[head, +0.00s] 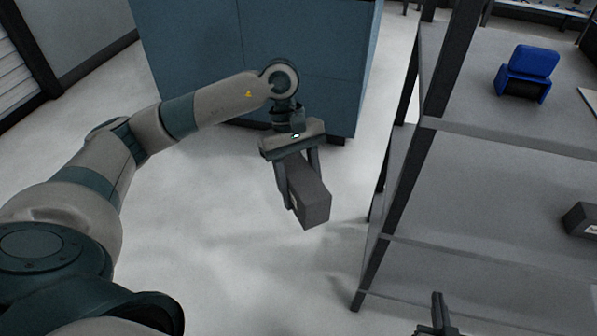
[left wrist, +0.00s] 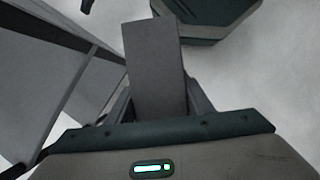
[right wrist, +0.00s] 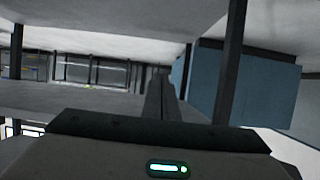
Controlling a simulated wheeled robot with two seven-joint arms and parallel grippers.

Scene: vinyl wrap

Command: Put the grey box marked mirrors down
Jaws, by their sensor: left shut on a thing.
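My left gripper (head: 303,188) is shut on a dark grey box (head: 312,205) and holds it in the air, tilted, between the blue cabinet and the shelf rack. In the left wrist view the same grey box (left wrist: 153,72) stands out between the two fingers. I cannot read any marking on its visible faces, so I cannot confirm that it is the mirrors box. My right gripper (head: 437,314) shows only in part at the bottom edge, in front of the rack. In the right wrist view its fingers (right wrist: 163,100) are together with nothing seen between them.
A grey shelf rack (head: 470,195) with dark posts stands at the right. A blue chair-shaped item (head: 528,72) sits on its upper shelf, and another dark box with a white label (head: 581,219) is lower down. A blue cabinet (head: 210,60) stands behind. Pale floor (head: 210,250) is clear.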

